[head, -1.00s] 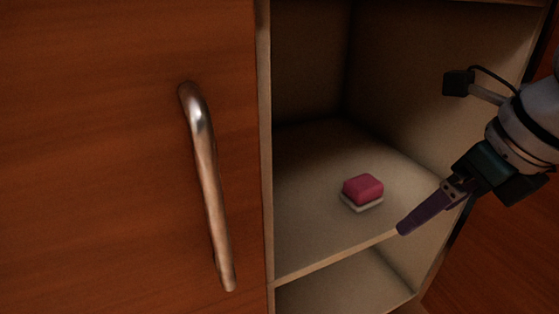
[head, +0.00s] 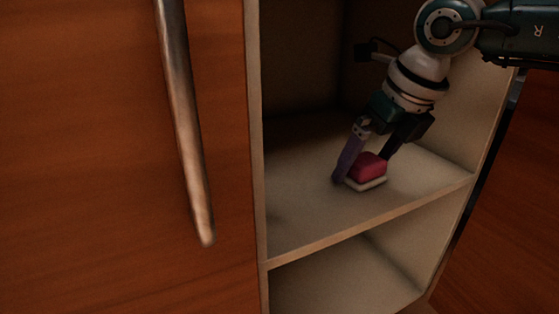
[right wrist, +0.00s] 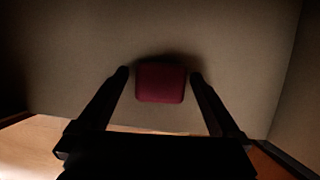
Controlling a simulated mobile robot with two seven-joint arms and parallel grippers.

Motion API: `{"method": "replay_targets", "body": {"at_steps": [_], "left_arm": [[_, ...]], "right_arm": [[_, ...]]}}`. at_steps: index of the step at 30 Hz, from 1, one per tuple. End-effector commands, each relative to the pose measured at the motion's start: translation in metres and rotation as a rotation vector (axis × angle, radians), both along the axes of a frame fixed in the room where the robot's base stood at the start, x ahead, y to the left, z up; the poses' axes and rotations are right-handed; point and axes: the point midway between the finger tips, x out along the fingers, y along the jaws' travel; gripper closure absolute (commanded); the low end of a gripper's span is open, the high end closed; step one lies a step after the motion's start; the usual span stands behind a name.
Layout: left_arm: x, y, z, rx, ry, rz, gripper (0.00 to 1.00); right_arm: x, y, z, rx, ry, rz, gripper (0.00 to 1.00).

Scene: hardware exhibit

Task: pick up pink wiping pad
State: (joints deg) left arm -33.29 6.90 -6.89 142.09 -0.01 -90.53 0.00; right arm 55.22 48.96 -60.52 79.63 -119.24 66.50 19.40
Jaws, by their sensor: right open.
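The pink wiping pad (head: 369,167) has a pink upper block on a pale base and lies on the cabinet shelf (head: 310,215). My right gripper (head: 362,170) is open, with one finger on each side of the pad. In the right wrist view the pad (right wrist: 160,82) lies between the two open fingertips (right wrist: 159,76), with a narrow gap showing at each side. My left gripper is not in view.
A wooden door with a long metal handle (head: 184,120) stands left of the cabinet opening. The cabinet's right side wall (head: 460,120) is close to my right arm. A lower compartment (head: 350,280) lies below the shelf. The shelf left of the pad is clear.

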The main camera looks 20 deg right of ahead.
Motion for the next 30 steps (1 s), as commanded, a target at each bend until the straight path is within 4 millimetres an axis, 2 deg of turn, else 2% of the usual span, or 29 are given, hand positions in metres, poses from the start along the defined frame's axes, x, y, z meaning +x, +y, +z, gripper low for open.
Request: {"method": "replay_targets", "body": {"at_steps": [8, 27, 28, 30], "left_arm": [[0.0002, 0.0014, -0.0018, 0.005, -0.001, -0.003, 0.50], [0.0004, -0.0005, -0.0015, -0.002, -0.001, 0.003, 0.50], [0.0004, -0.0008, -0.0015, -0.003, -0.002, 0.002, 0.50], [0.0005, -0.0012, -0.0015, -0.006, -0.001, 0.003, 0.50]], "right_arm": [[0.0016, -0.0002, -0.0023, -0.001, -0.001, 0.000, 0.01], [0.0013, -0.0002, -0.0025, 0.000, -0.001, -0.001, 0.73], [0.0013, -0.0002, -0.0025, 0.000, -0.001, -0.001, 0.77], [0.0013, -0.0002, -0.0024, 0.000, -0.001, -0.001, 0.77]]}}
